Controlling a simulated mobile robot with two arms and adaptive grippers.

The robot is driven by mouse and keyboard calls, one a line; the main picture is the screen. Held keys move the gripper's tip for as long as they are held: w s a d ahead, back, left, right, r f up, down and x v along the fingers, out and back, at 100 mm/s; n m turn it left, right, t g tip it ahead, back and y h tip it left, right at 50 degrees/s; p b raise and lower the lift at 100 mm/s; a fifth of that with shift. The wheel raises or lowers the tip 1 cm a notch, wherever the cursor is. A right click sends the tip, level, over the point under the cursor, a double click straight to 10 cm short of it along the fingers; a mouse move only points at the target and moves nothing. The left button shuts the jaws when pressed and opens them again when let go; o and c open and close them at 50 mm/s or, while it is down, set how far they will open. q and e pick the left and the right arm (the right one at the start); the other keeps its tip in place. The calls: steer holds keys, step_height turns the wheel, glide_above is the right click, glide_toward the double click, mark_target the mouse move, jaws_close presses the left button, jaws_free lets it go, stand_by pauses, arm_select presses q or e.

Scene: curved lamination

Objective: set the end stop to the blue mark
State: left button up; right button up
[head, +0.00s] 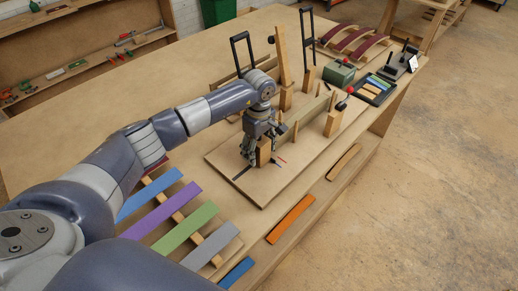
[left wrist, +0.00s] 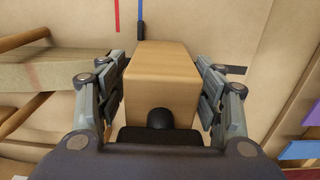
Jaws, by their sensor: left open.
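The end stop is a pale wooden block (left wrist: 162,75) with a black knob (left wrist: 160,118) on its near side. In the head view the block (head: 264,152) stands upright on the base board (head: 226,152). My left gripper (left wrist: 158,95) is open, with one finger on each side of the block; I cannot tell whether either finger touches it. The blue mark (left wrist: 140,9) is a short line beyond the block in the left wrist view, at the end of a dark slot (left wrist: 140,32). A red mark (left wrist: 117,16) lies left of it. My right gripper is not in view.
Wooden posts and a long strip stand on the board behind the gripper. Coloured strips, purple (head: 160,210) and green (head: 186,227) among them, lie on a rack in front. A green box (head: 339,73) and curved dark-red pieces (head: 358,40) are farther back. The table's left part is clear.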

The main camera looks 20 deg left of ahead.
arm_select(q)
step_height(320, 180, up, 12)
steer(key=shift+f, duration=0.1)
stand_by(0.6)
